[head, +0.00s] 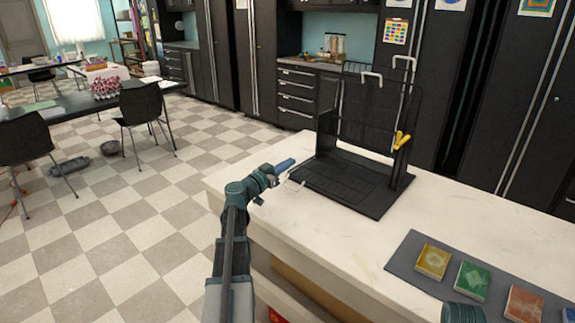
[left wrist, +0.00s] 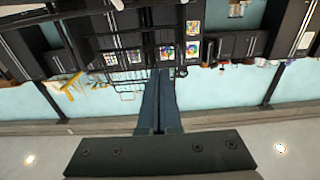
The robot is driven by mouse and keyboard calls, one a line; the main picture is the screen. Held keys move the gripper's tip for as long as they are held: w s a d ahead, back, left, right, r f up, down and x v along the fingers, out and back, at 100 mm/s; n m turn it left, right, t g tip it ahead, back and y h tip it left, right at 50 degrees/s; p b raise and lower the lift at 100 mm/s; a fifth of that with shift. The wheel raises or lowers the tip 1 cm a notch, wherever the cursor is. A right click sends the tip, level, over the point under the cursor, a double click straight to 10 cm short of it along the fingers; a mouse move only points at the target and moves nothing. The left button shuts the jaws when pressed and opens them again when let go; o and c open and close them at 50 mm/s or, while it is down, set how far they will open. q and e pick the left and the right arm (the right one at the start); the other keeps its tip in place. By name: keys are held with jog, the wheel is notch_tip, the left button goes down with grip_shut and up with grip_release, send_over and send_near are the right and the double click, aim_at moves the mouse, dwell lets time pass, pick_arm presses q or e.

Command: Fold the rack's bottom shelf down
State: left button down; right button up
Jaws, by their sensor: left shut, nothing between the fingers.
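The black rack (head: 408,182) stands on the white counter. Its bottom shelf (head: 335,180), a dark grid panel, lies flat or nearly flat over the base, with a white handle (head: 293,185) at its front left edge. Wire shelves above stand upright, with white handles (head: 371,76) at their tops. My left gripper (head: 290,163) is shut and empty, just above and beside the bottom shelf's front left edge; I cannot tell whether it touches. Its blue fingers are together in the left wrist view (left wrist: 160,102). My right gripper is not in view.
A yellow piece (head: 401,140) sits on the rack's right side. A grey mat (head: 405,262) with several colored soap blocks lies on the counter (head: 300,225) at front right. Part of my right arm shows at the bottom edge. Black cabinets stand behind.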

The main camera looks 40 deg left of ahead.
pick_arm(q)
jog(key=s+a, duration=0.1)
jog(key=s, duration=1.2)
jog(key=shift+s+f+b, duration=0.3)
jog(key=shift+s, duration=0.1)
